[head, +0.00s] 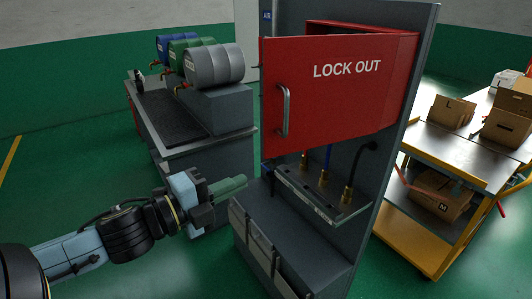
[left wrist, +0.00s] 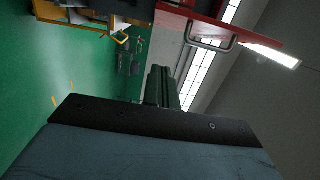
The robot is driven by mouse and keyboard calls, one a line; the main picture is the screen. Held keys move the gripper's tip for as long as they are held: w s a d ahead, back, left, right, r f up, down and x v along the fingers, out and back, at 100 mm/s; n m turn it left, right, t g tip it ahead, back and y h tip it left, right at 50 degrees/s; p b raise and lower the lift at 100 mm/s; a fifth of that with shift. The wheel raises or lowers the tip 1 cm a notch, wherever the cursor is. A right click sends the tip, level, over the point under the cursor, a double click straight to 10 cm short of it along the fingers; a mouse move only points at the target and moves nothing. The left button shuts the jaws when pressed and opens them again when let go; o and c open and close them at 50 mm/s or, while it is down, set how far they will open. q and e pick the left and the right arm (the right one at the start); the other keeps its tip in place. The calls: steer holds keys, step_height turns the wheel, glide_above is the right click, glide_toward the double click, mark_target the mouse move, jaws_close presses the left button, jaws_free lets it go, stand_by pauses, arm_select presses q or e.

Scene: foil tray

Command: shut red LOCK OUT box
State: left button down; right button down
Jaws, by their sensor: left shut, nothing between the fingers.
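The red LOCK OUT box (head: 402,62) is mounted on a tall grey panel. Its red door (head: 340,95), with white LOCK OUT lettering, stands partly open, its left edge swung out from the box. A silver bar handle (head: 283,110) is near the door's left edge. My left gripper (head: 232,185) is shut and empty, below and left of the handle and apart from the door. In the left wrist view, the shut fingers (left wrist: 162,86) point toward the panel area, with the red door (left wrist: 255,36) and handle (left wrist: 210,44) beyond. My right gripper is not in view.
Below the box, a shelf (head: 318,200) carries several brass fittings with hoses, above grey drawers (head: 262,245). A bench with blue, green and grey drums (head: 213,65) stands behind at left. A yellow cart (head: 420,238) with cardboard boxes stands at right. Green floor is open at left.

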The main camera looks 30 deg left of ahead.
mark_target(266, 157)
arm_select(q)
steer(key=w+b, duration=0.2)
steer(key=w, duration=0.9)
steer(key=shift+w+a+b, duration=0.15)
steer(key=shift+b, duration=0.2)
steer(key=shift+w, duration=0.1)
steer(key=shift+a, duration=0.1)
stand_by(0.3)
